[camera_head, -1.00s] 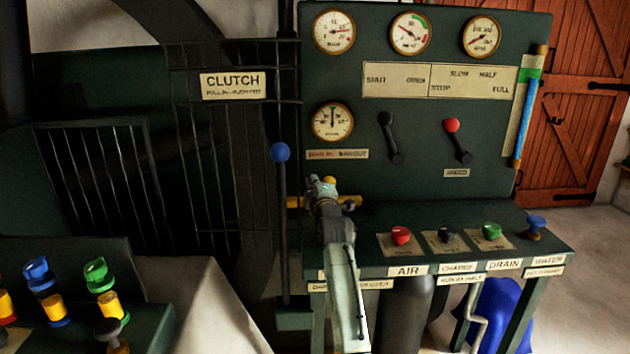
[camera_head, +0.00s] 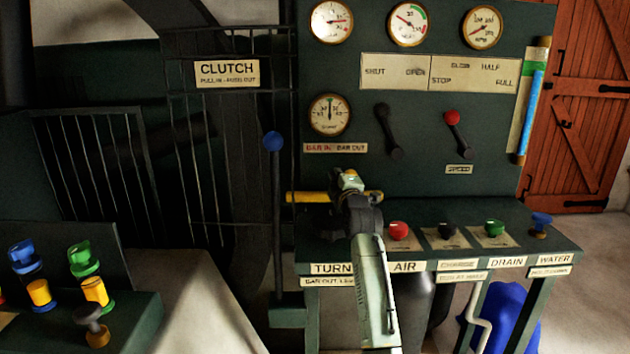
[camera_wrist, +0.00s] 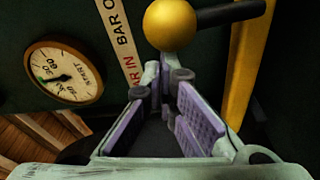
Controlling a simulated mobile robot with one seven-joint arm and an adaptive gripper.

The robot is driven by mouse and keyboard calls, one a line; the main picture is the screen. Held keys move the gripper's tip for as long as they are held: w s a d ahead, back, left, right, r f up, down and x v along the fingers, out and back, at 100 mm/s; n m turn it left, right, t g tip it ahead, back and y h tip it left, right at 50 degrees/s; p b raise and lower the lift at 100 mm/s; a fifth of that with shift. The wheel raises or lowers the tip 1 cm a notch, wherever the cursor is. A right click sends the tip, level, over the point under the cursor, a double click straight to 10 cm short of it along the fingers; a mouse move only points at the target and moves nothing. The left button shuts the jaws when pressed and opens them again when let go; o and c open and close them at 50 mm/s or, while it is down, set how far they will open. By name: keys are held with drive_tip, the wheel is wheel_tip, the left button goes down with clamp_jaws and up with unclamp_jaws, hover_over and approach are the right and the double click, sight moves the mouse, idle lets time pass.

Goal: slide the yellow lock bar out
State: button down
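The yellow lock bar (camera_head: 308,197) lies level across the panel's left part, below the bar in and bar out label. My gripper (camera_head: 349,182) is in front of it and hides its middle; a yellow end shows right of the gripper. In the wrist view the yellow bar (camera_wrist: 243,65) runs along the right side, and a yellow ball knob (camera_wrist: 170,24) on a dark stem stands just beyond my fingertips. My gripper (camera_wrist: 166,76) is open there, its purple pads apart with nothing between them. The knob appears outside the fingers; contact cannot be told.
The bar in and bar out label (camera_head: 335,148) and a gauge (camera_head: 330,115) are above. Red, black and green knobs (camera_head: 446,229) sit on the shelf to the right. Two levers (camera_head: 388,130) are on the panel.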

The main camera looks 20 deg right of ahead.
drive_tip(key=shift+d, duration=0.1)
drive_tip(key=s+a, duration=0.1)
drive_tip(key=s, duration=0.2)
drive_tip(key=s+a+b, duration=0.1)
drive_tip(key=s, duration=0.3)
drive_tip(key=s+a+b, duration=0.1)
drive_tip(key=s, duration=0.3)
drive_tip(key=shift+a+f, duration=0.2)
drive_tip(key=shift+a, duration=0.15)
